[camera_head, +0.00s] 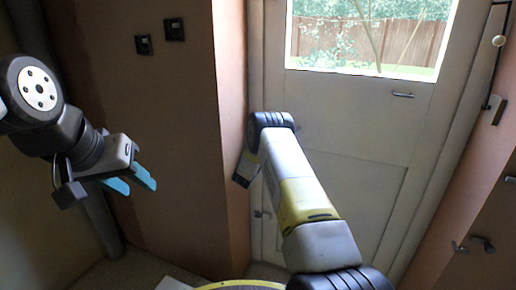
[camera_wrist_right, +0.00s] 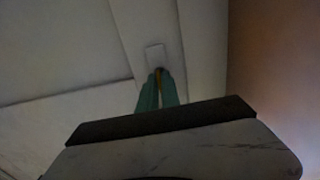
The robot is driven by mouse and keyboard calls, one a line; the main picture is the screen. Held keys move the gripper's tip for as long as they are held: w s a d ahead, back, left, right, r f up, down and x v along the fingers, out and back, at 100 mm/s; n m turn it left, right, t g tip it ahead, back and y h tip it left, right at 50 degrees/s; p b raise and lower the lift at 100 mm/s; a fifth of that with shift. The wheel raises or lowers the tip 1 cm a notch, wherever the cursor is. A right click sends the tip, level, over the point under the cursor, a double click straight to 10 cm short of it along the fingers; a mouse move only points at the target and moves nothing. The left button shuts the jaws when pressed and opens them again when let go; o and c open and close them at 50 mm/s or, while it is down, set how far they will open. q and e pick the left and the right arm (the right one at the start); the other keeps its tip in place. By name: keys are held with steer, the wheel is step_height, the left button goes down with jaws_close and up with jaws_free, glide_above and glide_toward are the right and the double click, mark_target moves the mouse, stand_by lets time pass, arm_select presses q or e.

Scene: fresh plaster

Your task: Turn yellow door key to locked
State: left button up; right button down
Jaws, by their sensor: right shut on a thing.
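The pale door (camera_head: 350,130) is closed in the head view. In the right wrist view, a small pale plate (camera_wrist_right: 154,55) sits on the door near its edge. My right gripper (camera_wrist_right: 160,80) has its teal fingers close together just below this plate. A thin yellowish sliver, likely the yellow key (camera_wrist_right: 159,76), shows between the fingertips; the rest of it is hidden. I cannot tell how far the key is turned. In the head view my right arm hides these fingertips. My left gripper (camera_head: 141,188) hangs empty in the air at the left, its teal fingers apart.
Two dark switches (camera_head: 160,37) are on the brown wall at the left. The wall beside the door frame stands close to my right gripper. Hooks (camera_head: 483,243) show at the lower right.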

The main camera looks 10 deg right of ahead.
steer(key=shift+f, duration=0.15)
steer(key=c, duration=1.6)
jaws_free()
steer(key=shift+s+a, duration=0.1)
steer(key=v, duration=0.7)
steer(key=shift+s+a, duration=0.15)
steer(key=shift+s, duration=0.15)
